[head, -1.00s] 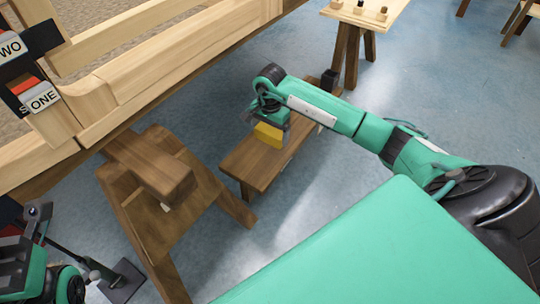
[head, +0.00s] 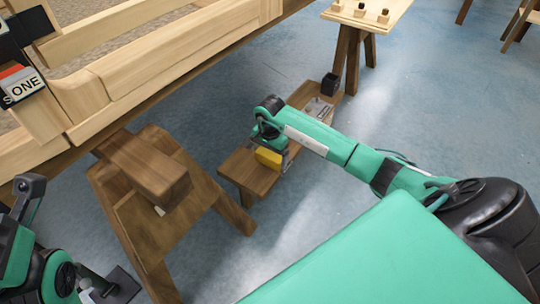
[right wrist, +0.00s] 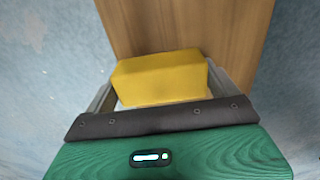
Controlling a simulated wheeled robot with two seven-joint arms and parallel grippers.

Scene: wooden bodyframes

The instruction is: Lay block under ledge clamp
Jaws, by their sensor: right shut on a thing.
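The yellow block (head: 268,157) is held in my right gripper (head: 273,149) over the near part of a low wooden bench (head: 240,170). In the right wrist view the block (right wrist: 160,78) lies crosswise between the two fingers (right wrist: 160,88), with the brown wood of the bench behind it. I cannot tell whether the block touches the bench. A dark clamp-like fitting (head: 14,38) with a red part and a label "ONE" sits on the pale wooden frame (head: 150,72) at upper left; I cannot tell whether it is the ledge clamp.
A brown wooden trestle (head: 165,225) stands left of the bench, under the frame, with a thick beam (head: 145,165) on top. A black cup-like box (head: 329,84) and small grey parts (head: 318,108) are on the bench's far end. A pale table (head: 385,20) with pegs stands behind. Blue floor is open at right.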

